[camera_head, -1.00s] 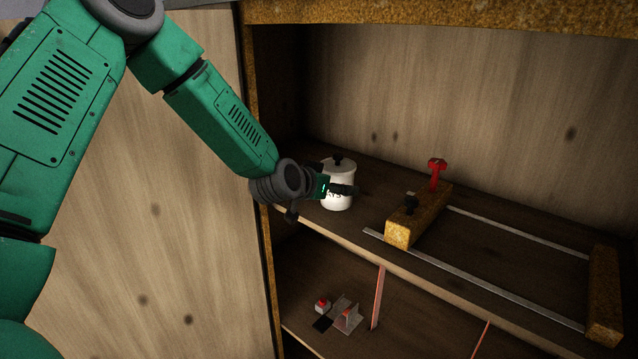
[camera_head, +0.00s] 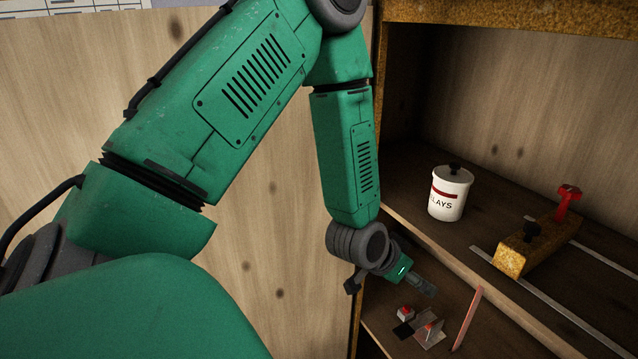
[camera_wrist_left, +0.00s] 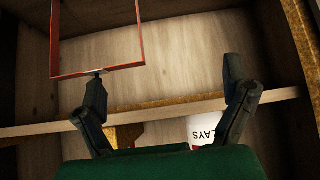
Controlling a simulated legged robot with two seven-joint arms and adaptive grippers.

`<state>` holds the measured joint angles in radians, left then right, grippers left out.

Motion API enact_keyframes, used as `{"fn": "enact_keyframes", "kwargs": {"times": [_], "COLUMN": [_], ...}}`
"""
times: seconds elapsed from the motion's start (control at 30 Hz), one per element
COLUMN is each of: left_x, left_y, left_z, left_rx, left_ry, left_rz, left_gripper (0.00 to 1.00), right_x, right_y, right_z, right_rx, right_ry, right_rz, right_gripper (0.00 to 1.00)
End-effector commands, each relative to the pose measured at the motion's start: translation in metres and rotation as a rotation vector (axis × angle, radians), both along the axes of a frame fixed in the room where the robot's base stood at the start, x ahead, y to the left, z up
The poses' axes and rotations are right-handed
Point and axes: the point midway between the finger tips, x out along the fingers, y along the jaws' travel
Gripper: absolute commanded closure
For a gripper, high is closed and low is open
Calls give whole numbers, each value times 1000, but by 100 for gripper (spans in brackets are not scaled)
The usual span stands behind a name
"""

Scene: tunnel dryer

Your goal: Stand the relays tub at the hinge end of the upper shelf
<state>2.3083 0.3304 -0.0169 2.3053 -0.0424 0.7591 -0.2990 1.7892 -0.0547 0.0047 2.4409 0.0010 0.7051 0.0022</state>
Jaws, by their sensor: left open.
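The white relays tub (camera_head: 447,203) stands upright on the upper shelf (camera_head: 400,172), near the shelf's left end beside the open door. It has a black knobbed lid, a dark red band and "LAYS" showing. My left gripper (camera_head: 428,287) is open and empty, apart from the tub, lower and in front of the shelf's front edge. In the left wrist view my gripper's two fingers (camera_wrist_left: 165,85) are spread wide with nothing between them. Part of the tub (camera_wrist_left: 205,128) shows past the shelf edge there. My right gripper is not in view.
The wooden door (camera_head: 270,250) lies left of the opening.

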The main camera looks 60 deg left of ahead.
Motion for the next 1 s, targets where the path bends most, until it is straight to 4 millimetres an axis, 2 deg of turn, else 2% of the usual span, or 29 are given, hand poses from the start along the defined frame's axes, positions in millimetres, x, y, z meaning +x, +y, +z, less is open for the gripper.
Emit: {"fn": "enact_keyframes", "kwargs": {"times": [0.03,0.1,0.17,0.2,0.3,0.4,0.5,0.63,1.0], "left_x": [-28,-65,-100,-124,-179,-224,-253,-268,-267], "left_y": [-12,-25,-35,-41,-52,-59,-62,-64,-64], "left_z": [-33,-68,-95,-111,-141,-160,-169,-172,-172], "left_rx": [5,5,6,8,14,21,26,30,29], "left_ry": [95,207,302,364,503,609,676,710,710], "left_rz": [-18,-30,-35,-40,-45,-48,-48,-48,-47], "left_gripper": [7,7,7,7,7,7,7,7,7], "right_x": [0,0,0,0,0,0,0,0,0], "right_y": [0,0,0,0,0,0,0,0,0], "right_z": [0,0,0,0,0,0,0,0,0], "right_rx": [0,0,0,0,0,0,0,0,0], "right_ry": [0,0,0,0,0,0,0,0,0], "right_rz": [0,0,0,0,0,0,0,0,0], "right_gripper": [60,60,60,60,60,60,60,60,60]}}
